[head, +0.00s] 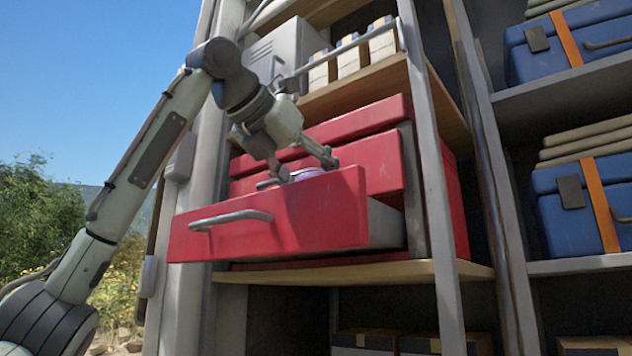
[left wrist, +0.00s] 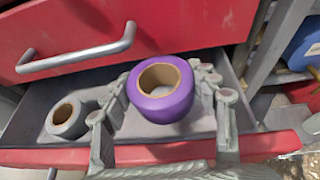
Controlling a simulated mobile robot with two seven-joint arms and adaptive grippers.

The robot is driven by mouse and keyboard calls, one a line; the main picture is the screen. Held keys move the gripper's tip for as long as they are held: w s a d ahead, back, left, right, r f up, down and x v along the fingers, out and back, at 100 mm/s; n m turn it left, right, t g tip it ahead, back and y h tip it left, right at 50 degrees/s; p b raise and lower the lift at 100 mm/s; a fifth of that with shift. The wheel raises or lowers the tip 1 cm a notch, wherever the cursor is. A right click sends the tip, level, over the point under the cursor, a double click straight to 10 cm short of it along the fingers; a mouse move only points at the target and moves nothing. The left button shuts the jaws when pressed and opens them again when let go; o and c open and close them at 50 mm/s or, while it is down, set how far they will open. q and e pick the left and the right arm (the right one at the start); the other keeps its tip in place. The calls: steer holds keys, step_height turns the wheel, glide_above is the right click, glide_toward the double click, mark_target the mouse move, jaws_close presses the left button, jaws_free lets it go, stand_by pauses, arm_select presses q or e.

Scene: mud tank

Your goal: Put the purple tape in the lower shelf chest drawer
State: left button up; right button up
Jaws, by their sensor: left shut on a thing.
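The purple tape (left wrist: 177,104) is a thick roll with a brown cardboard core. In the left wrist view it sits between the two fingers of my left gripper (left wrist: 163,88), which is shut on it. The red chest's lower drawer (head: 275,218) is pulled out, and its grey inside (left wrist: 25,122) shows in the wrist view. I cannot tell whether the tape touches the drawer floor. My right gripper is out of view.
A grey tape roll (left wrist: 67,117) lies in the drawer, left of the purple one. A closed red drawer (left wrist: 180,22) with a bar handle (left wrist: 80,57) is above. A shelf post (head: 432,150) stands right of the chest. Small boxes (head: 352,55) stand on the shelf above.

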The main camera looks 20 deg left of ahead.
arm_select(q)
steer(key=shift+f, duration=0.6)
steer(key=o, duration=1.3)
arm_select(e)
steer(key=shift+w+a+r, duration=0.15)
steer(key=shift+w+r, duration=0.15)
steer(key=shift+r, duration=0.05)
